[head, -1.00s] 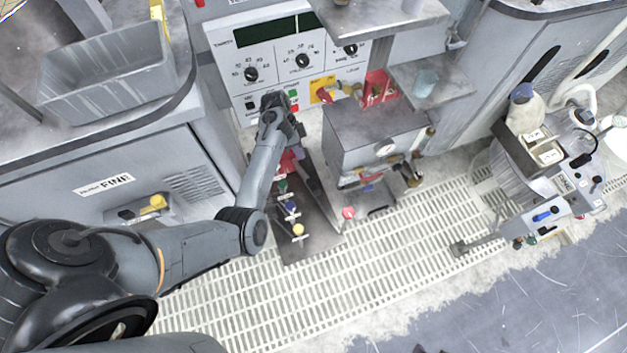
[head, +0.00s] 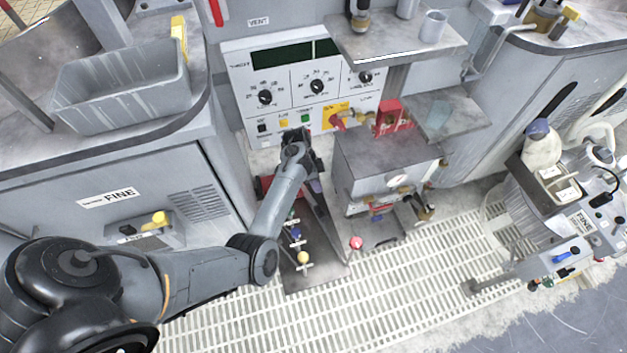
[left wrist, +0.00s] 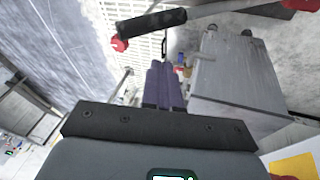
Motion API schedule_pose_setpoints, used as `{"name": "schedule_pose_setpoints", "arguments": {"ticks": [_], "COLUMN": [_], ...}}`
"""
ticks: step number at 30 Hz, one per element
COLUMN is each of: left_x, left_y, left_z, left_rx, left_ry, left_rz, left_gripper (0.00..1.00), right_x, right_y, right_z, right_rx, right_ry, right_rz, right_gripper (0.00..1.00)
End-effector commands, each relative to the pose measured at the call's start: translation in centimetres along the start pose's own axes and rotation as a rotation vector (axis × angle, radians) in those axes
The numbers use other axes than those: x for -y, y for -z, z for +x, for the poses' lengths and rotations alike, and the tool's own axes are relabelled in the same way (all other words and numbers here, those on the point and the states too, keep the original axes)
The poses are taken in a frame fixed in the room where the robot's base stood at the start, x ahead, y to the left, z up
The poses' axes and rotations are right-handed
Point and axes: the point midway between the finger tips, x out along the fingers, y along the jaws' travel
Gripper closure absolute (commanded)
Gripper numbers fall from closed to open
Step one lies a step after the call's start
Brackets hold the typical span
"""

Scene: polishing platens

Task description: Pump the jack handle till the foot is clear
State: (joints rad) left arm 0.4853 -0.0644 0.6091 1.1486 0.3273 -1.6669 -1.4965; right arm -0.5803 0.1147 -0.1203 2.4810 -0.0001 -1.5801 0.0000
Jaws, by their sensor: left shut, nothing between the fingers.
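My left gripper (head: 316,186) is shut and empty, fingers pointing down beside the grey box-shaped unit (head: 385,158). Its purple fingers also show in the left wrist view (left wrist: 163,85), to the left of a grey box (left wrist: 238,72). A bar with a black grip (left wrist: 152,24) crosses the top of that view, beyond the fingertips and apart from them in the picture. It looks like the jack handle; a red part shows at its right end. My left arm hides much of the jack in the head view; a red part (head: 265,183) shows beside it. I cannot make out the foot.
A dark plate (head: 318,272) with coloured knobs lies below my forearm. A red knob (head: 356,243) is right of it. The control panel (head: 290,75) stands behind, shelves (head: 440,115) overhang at right. The floor grating (head: 400,285) is open in front.

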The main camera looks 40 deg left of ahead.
Motion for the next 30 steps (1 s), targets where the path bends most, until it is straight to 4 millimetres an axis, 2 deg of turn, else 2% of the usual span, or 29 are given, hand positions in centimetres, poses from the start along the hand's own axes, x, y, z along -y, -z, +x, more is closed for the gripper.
{"name": "schedule_pose_setpoints", "arguments": {"ticks": [1, 6, 12, 19, 30], "left_x": [0.1, 0.1, -1.2, -2.0, -2.1], "left_y": [-0.1, -0.1, -0.7, -1.0, -1.1], "left_z": [1.6, 4.6, 6.6, 7.6, 7.6], "left_rx": [0.000, -0.001, -0.001, -0.001, -0.001], "left_ry": [-0.003, -0.002, 0.000, 0.000, 0.000], "left_rz": [0.000, 0.000, 0.000, 0.001, 0.001], "left_gripper": [1.00, 1.00, 1.00, 1.00, 1.00], "right_x": [0.0, 0.1, 0.1, -0.1, -0.1], "right_y": [-0.3, -0.8, -1.0, -1.1, -1.1], "right_z": [1.0, 2.4, 3.1, 3.5, 3.4], "right_rx": [0.000, 0.000, 0.001, 0.002, 0.002], "right_ry": [0.000, 0.000, -0.001, -0.006, -0.008], "right_rz": [0.001, 0.001, 0.000, -0.007, -0.009], "right_gripper": [0.57, 0.57, 0.57, 0.57, 0.57]}}
